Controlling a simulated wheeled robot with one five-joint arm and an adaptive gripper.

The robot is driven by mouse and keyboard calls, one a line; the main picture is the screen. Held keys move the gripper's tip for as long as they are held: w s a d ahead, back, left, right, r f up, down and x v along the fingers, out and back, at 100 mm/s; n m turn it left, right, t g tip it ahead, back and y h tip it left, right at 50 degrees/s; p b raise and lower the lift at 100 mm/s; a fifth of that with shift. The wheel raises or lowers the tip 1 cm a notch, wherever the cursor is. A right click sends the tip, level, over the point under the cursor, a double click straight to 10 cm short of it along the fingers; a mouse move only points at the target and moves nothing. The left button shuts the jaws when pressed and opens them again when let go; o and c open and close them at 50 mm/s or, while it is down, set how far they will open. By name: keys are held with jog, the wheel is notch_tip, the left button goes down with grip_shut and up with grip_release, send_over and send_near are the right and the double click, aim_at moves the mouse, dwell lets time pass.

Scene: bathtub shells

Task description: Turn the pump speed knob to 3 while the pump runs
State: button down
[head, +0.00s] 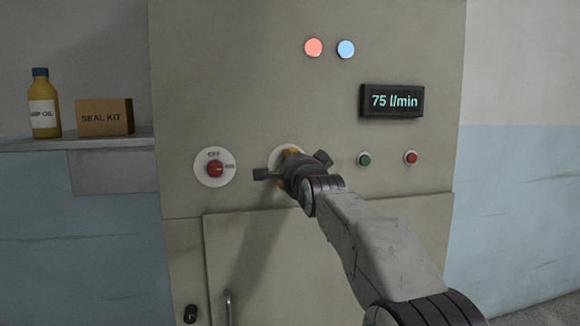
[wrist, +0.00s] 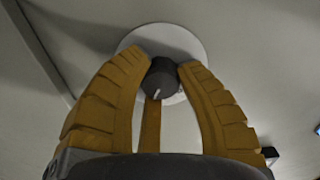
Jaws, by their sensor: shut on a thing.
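The pump speed knob (wrist: 161,78) is a dark grey round knob with a white pointer line on a white round dial plate (wrist: 168,40). My gripper (wrist: 163,66) has its yellow fingers shut on the knob, one on each side. In the head view my gripper (head: 291,160) covers the knob, and only the upper edge of its dial plate (head: 287,150) shows. The dial numbers cannot be read in either view. The display (head: 394,101) reads 75 l/min. A red lamp (head: 313,47) and a blue lamp (head: 346,49) look lit above.
Left of my gripper is a red selector switch (head: 215,169) on a white plate. To the right are a green button (head: 364,159) and a red button (head: 411,157). A side shelf (head: 100,141) holds an oil bottle (head: 43,105) and a seal kit box (head: 105,117).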

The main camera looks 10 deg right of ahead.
jog(key=c, duration=0.8)
grip_release()
jog(key=shift+a, duration=0.1)
jog(key=shift+s, duration=5.95)
